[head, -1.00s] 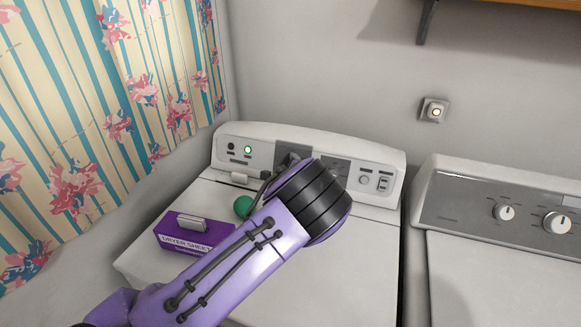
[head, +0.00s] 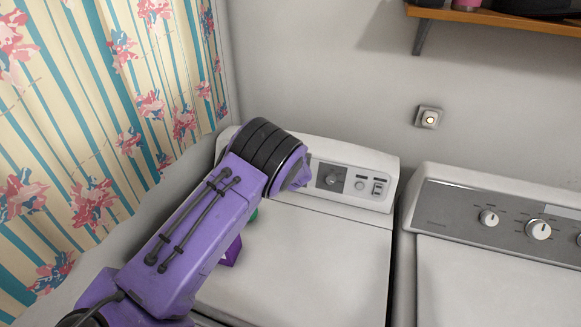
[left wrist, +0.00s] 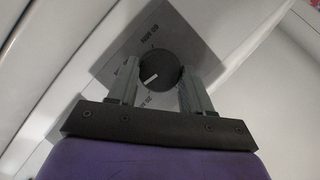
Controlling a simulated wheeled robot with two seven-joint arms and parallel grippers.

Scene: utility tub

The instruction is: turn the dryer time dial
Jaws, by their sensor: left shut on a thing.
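The dryer time dial (left wrist: 156,72) is a dark round knob with a white pointer mark, on a grey panel with small print. In the left wrist view my left gripper (left wrist: 160,76) has a finger on each side of the dial and is shut on it. In the head view my purple left wrist covers the left part of the dryer's control panel (head: 352,166). A dark knob shows just right of the wrist; the fingertips are not clear there. My right gripper is not in view.
The dryer top (head: 310,250) is mostly clear. A purple box (head: 232,252) and a green ball (head: 253,216) are largely hidden behind my left arm. A washer (head: 480,270) stands to the right. A wooden shelf (head: 490,20) is above, and a curtain (head: 110,120) hangs at left.

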